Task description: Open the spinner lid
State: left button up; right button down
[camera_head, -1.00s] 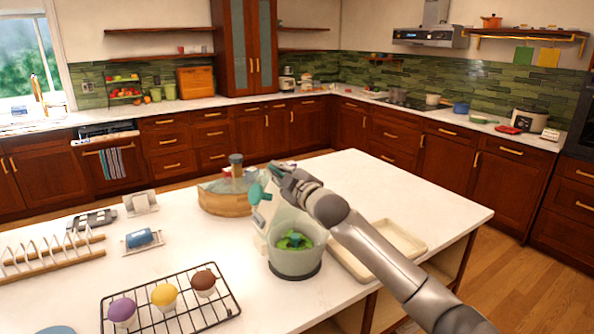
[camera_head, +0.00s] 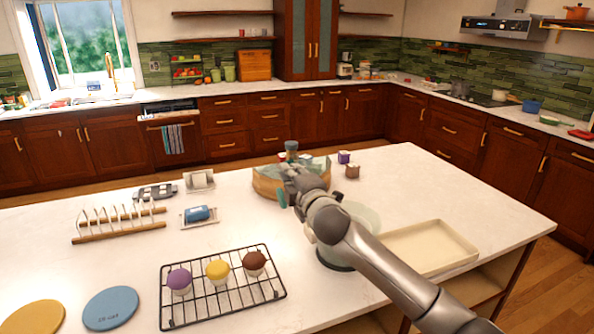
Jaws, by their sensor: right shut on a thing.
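The salad spinner stands on the white island; its pale, clear bowl (camera_head: 362,215) shows only in part behind my right arm, with a dark base ring below. My right gripper (camera_head: 288,186) is beside the spinner, at its upper left in the picture. It is shut on a teal part (camera_head: 282,198) of the spinner lid. The rest of the lid is mostly hidden by my gripper and wrist, so its exact tilt cannot be told. The bowl's contents are hidden by my arm. My left gripper is not in view.
A round wooden basket (camera_head: 264,185) stands just behind my gripper. A cream tray (camera_head: 440,243) lies right of the spinner, partly under my arm in the picture. A black rack (camera_head: 218,303) with cupcakes is at front left.

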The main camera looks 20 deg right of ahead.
jog(key=shift+a+f, duration=0.1)
jog(key=shift+f, duration=0.45)
jog(key=c, duration=1.5)
grip_release()
jog(key=shift+s, duration=0.1)
jog(key=shift+s+d+r, duration=0.1)
jog(key=shift+d+r, duration=0.2)
jog(key=s, duration=1.1)
jog(key=shift+s+d+f, duration=0.1)
jog(key=shift+s+d, duration=0.3)
